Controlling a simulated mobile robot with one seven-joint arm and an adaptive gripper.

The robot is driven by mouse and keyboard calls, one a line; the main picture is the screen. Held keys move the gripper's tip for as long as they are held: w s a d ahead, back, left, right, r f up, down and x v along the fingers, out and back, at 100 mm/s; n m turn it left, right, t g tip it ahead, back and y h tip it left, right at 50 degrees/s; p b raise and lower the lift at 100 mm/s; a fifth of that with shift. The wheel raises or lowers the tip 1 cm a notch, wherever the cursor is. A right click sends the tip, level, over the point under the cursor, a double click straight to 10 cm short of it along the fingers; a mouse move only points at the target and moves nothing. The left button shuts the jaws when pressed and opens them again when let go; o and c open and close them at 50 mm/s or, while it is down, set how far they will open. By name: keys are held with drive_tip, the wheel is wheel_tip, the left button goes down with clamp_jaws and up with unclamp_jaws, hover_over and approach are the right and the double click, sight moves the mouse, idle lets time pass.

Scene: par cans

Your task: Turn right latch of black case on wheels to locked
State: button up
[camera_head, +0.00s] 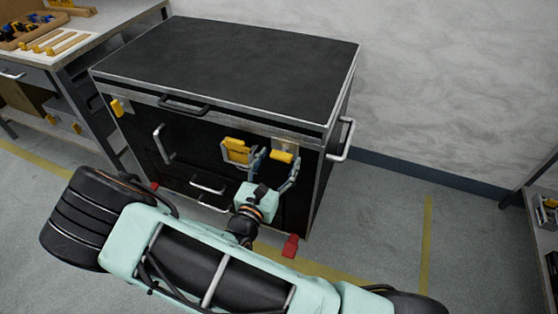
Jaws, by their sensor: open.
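The black case on wheels (225,48) stands against the wall, its lid down and its edges silver. Its right latch (282,157) has a yellow handle on a pale plate at the front's upper right; the handle lies roughly sideways. My gripper (275,160) is at the case front, open, with one finger to each side of the right latch handle. I cannot tell whether a finger touches it. Another yellow latch (117,107) is at the front's left end. A yellow part (237,150) shows just left of my gripper; what it is is unclear.
Silver handles stand out from the front (163,143) and right side (341,139). Red wheel pedals (291,245) are near the floor. A workbench (75,45) with wooden holders is at left, a shelf (537,190) at far right. The floor right of the case is clear.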

drive_tip(key=shift+w+d, duration=0.1)
drive_tip(key=shift+w, duration=0.15)
drive_tip(key=c, duration=1.2)
drive_tip(key=shift+o, duration=0.2)
